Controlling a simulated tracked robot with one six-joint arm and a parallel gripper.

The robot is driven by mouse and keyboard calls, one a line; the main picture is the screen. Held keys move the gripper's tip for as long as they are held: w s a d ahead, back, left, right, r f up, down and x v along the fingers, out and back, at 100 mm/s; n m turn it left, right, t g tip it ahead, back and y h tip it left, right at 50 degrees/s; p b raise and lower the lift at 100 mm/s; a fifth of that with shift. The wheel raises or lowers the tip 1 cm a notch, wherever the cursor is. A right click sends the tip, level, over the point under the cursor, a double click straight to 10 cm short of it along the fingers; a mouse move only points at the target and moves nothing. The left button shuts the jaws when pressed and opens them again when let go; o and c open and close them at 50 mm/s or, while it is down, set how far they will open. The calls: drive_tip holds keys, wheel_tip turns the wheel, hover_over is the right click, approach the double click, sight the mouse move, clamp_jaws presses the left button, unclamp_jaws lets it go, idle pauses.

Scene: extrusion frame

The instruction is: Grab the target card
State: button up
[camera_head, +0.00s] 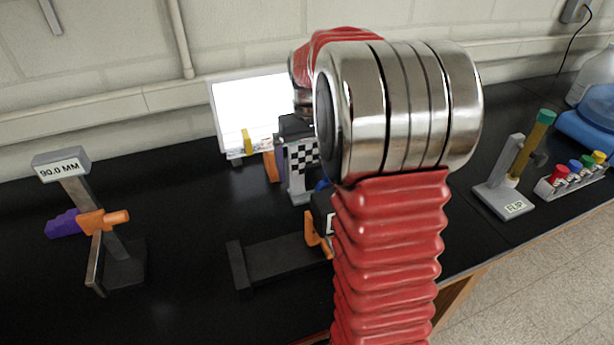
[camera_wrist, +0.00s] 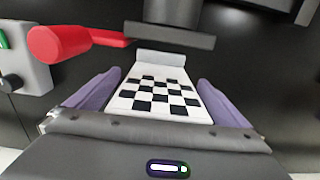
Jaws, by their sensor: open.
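The target card (camera_wrist: 158,98) is white with black checks. In the wrist view it stretches away from me between the two purple fingers of my open gripper (camera_wrist: 160,88). One finger lies along each side, with a narrow gap showing at the right; contact on the left is unclear. In the head view the checkered card (camera_head: 301,158) stands upright near the middle of the bench, just left of my red-sleeved arm. My arm hides much of the gripper and the area right of the card there.
A stand marked 90.0 MM (camera_head: 62,167) is at the left, and a FLIP stand (camera_head: 512,200) at the right. A white lit panel (camera_head: 250,105) stands behind the card. A red knob (camera_wrist: 50,44) and dark bar (camera_wrist: 168,37) are close by.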

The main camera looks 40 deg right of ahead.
drive_tip(key=c, duration=1.4)
drive_tip(key=shift+r, duration=0.15)
wheel_tip(320, 180, up, 10)
drive_tip(key=shift+f, duration=0.1)
idle(0.4)
